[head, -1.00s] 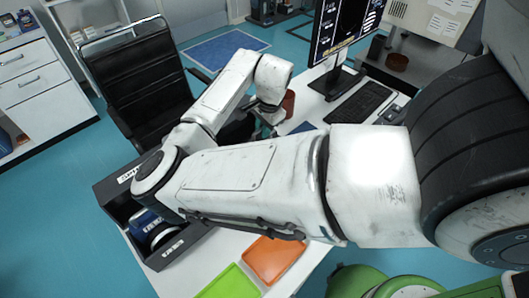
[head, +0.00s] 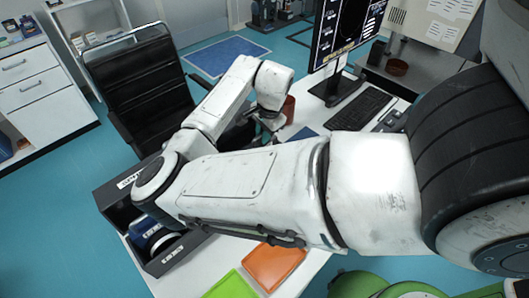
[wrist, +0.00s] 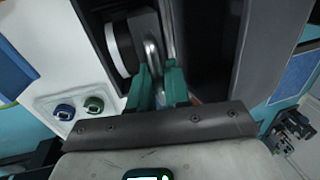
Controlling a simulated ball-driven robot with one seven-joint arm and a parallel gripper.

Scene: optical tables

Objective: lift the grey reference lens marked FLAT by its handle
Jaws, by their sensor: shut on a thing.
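In the wrist view a grey block-shaped piece (wrist: 146,24) with a bright metal loop handle (wrist: 153,48) sits in a dark open box (wrist: 245,60). I take it to be the reference lens; no FLAT marking is readable. My gripper (wrist: 158,86) has its two green fingertips shut around the lower end of the handle. A white disc-edged piece (wrist: 118,48) is just left of the block. In the head view my gripper is mostly hidden behind my arm, and the lens is not visible.
In the head view an orange tray (head: 274,266), a green tray (head: 233,286), a monitor (head: 345,30), a keyboard (head: 359,108) and a chair (head: 140,85) surround my arm.

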